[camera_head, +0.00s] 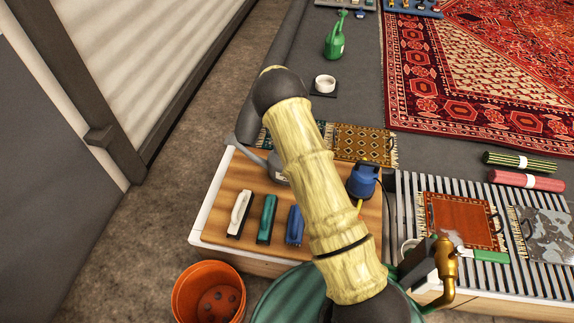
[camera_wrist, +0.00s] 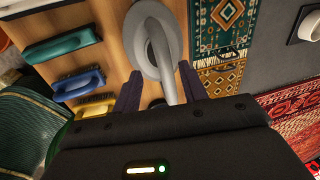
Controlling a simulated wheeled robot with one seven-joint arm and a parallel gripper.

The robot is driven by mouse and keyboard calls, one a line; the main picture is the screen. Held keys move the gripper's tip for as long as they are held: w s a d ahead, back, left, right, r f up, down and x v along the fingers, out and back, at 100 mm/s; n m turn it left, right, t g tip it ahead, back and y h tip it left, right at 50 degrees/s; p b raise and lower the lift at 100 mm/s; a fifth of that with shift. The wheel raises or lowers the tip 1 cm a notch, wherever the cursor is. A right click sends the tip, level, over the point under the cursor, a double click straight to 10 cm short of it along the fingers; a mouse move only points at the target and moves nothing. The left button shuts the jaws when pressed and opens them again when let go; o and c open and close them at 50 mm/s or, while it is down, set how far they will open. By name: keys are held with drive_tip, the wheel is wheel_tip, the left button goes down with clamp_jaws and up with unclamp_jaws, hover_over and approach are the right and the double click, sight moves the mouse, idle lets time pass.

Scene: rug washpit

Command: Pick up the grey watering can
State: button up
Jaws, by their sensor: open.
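The grey watering can (camera_head: 277,166) stands on the wooden board at the table's far edge in the head view, mostly hidden behind my arm. Its spout points left. In the wrist view the grey watering can (camera_wrist: 150,32) is seen from above, and a long grey part of it runs down between the fingers of my gripper (camera_wrist: 158,78). My gripper is open, with one dark finger on each side of that part. I cannot tell whether either finger touches it. The head view hides my gripper behind the arm.
The wooden board (camera_head: 212,224) also holds several brushes and a blue container (camera_head: 362,182). A slatted rack (camera_head: 405,188) with small rugs adjoins at right. An orange bucket (camera_head: 208,292) stands in front. A green watering can (camera_head: 334,42) stands farther back.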

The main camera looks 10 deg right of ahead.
drive_tip(key=shift+f, duration=0.1)
drive_tip(key=f, duration=0.1)
drive_tip(key=w+f+b, duration=0.1)
drive_tip(key=f, duration=0.3)
drive_tip(key=shift+w+d, duration=0.25)
drive_tip(key=shift+w, duration=0.05)
drive_tip(key=shift+r, duration=0.1)
idle(0.3)
clamp_jaws()
drive_tip(key=shift+r, duration=0.1)
